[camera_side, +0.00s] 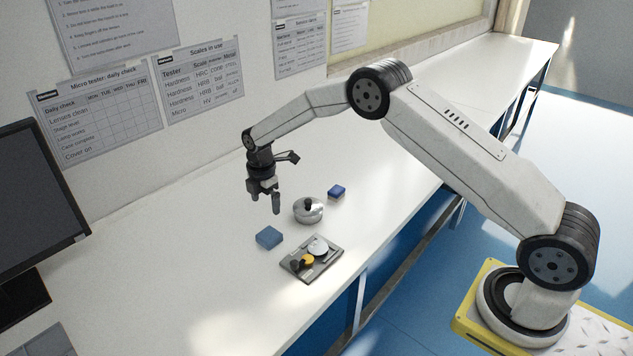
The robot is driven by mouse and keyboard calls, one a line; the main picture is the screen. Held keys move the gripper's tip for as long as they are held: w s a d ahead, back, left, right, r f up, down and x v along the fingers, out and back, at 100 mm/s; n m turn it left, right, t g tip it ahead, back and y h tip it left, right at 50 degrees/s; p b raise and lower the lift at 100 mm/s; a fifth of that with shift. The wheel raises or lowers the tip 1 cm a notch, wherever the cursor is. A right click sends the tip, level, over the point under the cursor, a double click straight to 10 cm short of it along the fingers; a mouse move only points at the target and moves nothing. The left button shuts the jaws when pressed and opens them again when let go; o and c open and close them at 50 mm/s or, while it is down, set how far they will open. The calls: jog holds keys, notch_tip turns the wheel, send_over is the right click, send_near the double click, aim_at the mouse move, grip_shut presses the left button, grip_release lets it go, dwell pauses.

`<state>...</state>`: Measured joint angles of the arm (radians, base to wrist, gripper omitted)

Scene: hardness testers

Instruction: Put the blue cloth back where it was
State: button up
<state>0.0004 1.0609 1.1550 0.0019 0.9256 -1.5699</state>
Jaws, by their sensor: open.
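A muted-blue folded piece (269,237), which looks like the blue cloth, lies flat on the white bench, left of a small grey tray. My gripper (265,203) points down, open and empty. In the picture it is just above the cloth and left of a round metal pot; its exact height over the bench is hard to tell. Nothing visible lies between its fingers.
The metal pot (308,211) has a dark knob. A small darker-blue block (337,192) sits behind it. The grey tray (324,271) holds a pale disc, a yellow disc and a dark piece. A monitor (37,205) stands at left. The bench is clear toward the back right.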

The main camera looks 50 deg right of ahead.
jog(key=s+r+m+t, duration=0.1)
jog(key=s+r+m, duration=0.85)
jog(key=s, duration=0.35)
jog(key=s+m+t, duration=0.1)
jog(key=s+m, duration=0.7)
jog(key=s, duration=0.9)
jog(key=shift+r+t, duration=0.3)
jog(key=shift+r, duration=0.15)
